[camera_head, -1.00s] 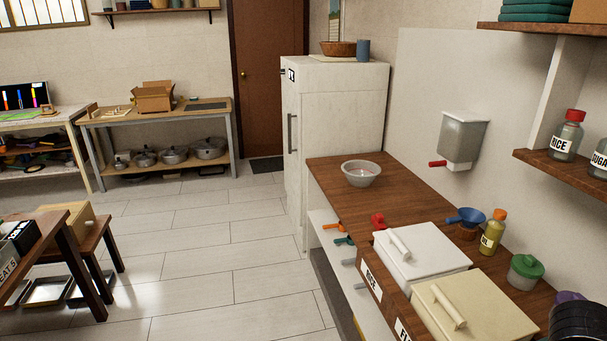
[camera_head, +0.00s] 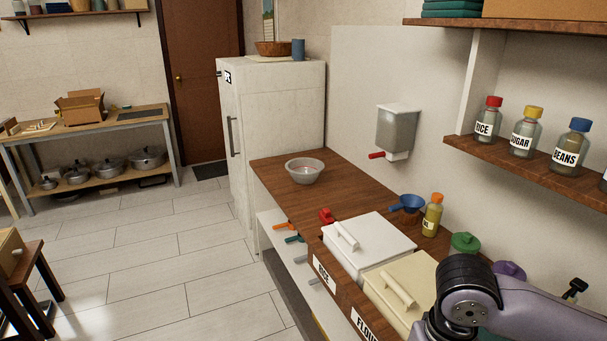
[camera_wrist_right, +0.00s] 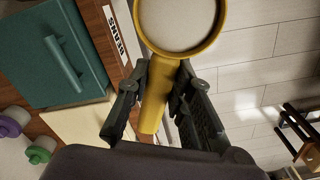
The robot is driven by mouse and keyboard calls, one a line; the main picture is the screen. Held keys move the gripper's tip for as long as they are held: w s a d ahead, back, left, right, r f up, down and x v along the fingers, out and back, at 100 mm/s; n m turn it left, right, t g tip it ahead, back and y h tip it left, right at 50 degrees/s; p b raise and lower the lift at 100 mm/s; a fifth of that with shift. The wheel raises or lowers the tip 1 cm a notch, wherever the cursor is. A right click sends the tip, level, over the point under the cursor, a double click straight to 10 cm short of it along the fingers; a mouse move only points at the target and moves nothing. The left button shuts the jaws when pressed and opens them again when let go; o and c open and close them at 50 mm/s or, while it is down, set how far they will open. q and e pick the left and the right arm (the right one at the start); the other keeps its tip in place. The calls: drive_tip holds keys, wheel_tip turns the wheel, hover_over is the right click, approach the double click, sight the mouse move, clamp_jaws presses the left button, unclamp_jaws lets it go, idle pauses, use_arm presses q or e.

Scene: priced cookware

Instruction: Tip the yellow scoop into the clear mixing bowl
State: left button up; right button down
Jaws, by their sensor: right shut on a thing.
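The yellow scoop (camera_wrist_right: 153,108) shows in the right wrist view, its round cup at the top of the picture and its handle pointing down. The cup shows a pale, flat surface inside. My right gripper (camera_wrist_right: 163,78) is shut on the scoop's handle just below the cup. In the head view my right arm is at the lower right, and its gripper and the scoop are out of frame. The clear mixing bowl (camera_head: 304,177) stands upright on the far end of the wooden counter, well apart from my arm. My left gripper is in neither current view.
A white RICE bin (camera_head: 368,246) and a cream FLOUR bin (camera_head: 405,282) fill the near counter. A blue funnel-like item (camera_head: 409,202), a yellow bottle (camera_head: 432,216) and a wall dispenser (camera_head: 397,132) are along the wall side. Counter around the bowl is mostly clear.

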drive_tip(key=s+f, duration=0.3)
drive_tip(key=f, duration=1.2)
drive_tip(key=shift+s, duration=0.4)
